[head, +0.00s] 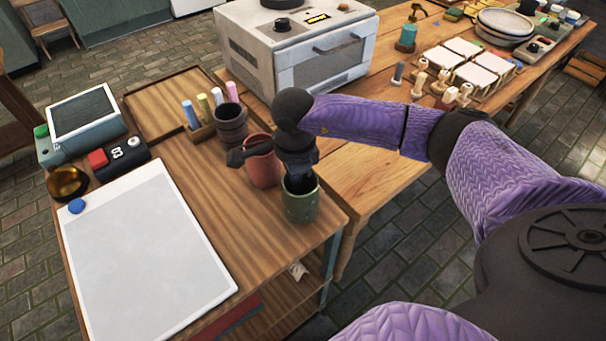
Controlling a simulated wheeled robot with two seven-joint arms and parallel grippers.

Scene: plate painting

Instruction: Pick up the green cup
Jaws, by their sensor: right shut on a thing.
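The green cup (301,206) stands upright near the right edge of the wooden table, in front of a reddish cup. My right gripper (299,182) reaches down to it from above, with its fingertips at the cup's rim. It is shut on the green cup, though the fingers are partly hidden inside the cup's mouth and behind the dark wrist. I cannot tell whether the cup's base touches the table. My left gripper is not in view.
The reddish cup (262,163) stands close behind my gripper, with a dark cup (231,124) farther back. A white board (145,262) covers the table's left front. A white oven (297,45) stands behind. The table's right edge is close to the green cup.

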